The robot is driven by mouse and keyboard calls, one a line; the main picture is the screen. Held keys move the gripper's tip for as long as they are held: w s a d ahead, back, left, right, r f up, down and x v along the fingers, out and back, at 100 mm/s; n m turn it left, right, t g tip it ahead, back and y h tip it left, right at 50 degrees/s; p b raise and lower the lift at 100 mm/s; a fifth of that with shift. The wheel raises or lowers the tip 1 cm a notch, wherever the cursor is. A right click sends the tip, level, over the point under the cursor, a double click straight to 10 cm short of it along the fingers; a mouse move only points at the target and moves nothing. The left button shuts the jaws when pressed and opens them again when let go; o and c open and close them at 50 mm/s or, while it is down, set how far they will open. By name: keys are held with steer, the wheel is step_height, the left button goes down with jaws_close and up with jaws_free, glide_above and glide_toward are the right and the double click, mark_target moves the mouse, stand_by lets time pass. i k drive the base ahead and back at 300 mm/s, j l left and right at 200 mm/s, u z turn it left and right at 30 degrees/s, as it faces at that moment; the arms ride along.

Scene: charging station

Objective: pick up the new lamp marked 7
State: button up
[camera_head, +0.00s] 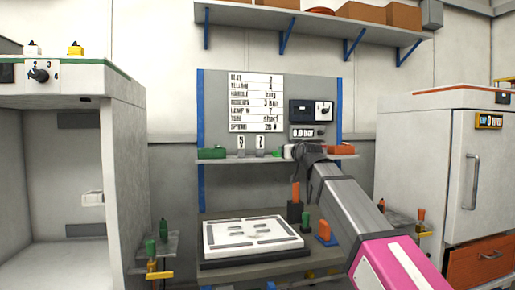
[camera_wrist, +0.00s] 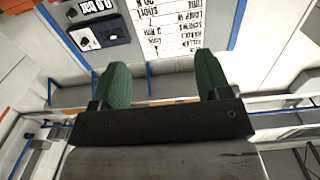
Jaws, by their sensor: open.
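A small tag that seems to read 7 (camera_head: 260,142) stands on the narrow shelf (camera_head: 225,159) of the grey panel, beside a tag that seems to read 5 (camera_head: 241,142). Small grey shapes sit under both tags, too small to tell for certain as lamps. My gripper (camera_head: 306,150) is at the shelf's right part, to the right of the tags, and hides part of the shelf. In the wrist view my gripper (camera_wrist: 163,75) has its two green fingers wide apart, with nothing between them. No lamp can be made out in the wrist view.
A green box (camera_head: 212,153) and an orange box (camera_head: 341,149) sit at the shelf's ends. A small white object (camera_head: 288,151) is close left of my gripper. Below are a white tray (camera_head: 215,243), an orange-handled tool (camera_head: 296,192) and another orange piece (camera_head: 323,230).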

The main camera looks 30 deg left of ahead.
mark_target(260, 138)
steer(key=i+j, duration=0.85)
steer(key=j, duration=0.2)
